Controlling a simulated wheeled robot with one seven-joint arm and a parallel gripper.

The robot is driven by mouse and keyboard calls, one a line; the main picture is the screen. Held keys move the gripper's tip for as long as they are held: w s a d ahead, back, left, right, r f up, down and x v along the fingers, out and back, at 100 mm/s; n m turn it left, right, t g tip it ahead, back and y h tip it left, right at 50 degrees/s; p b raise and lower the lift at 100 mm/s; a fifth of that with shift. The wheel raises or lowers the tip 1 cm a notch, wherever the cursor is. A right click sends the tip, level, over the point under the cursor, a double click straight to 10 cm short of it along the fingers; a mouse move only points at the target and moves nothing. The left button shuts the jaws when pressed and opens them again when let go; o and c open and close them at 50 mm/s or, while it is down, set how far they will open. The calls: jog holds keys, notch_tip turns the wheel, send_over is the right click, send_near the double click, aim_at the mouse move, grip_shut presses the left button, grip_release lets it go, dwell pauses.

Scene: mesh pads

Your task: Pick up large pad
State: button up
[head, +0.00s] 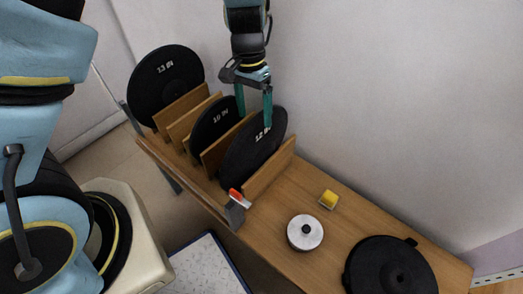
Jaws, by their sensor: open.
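Three round black pads stand on edge between wooden dividers in the head view. The largest looks like the pad marked 13 (155,90), at the back left. A smaller pad marked 10 (207,122) stands in the middle. The pad marked 12 (243,168) stands at the front right of the row. My gripper (254,112) points down, open, at the upper edge of the pad marked 12. One finger overlaps that pad's face in the picture, and the other is to its left. I cannot tell whether the fingers touch it. The pad marked 13 is well left of my gripper.
The wooden dividers (268,172) stand on a narrow wooden table (275,208) along a wall. A red and grey clamp (237,199) sits at its near edge. A white disc (303,239), a yellow block (328,199) and a black round base (365,262) lie to the right.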

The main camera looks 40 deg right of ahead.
aim_at(258, 135)
jog(key=shift+s+f+p, duration=0.1)
jog(key=shift+s+f, duration=0.15)
jog(key=shift+f, duration=1.05)
jog(key=shift+s+f+p, duration=0.15)
jog(key=shift+s+f, duration=0.05)
jog(key=shift+f, duration=1.05)
jog(key=shift+s+f+p, duration=0.1)
jog(key=shift+s+f, duration=0.15)
jog(key=shift+f, duration=1.05)
jog(key=shift+c, duration=0.4)
grip_shut()
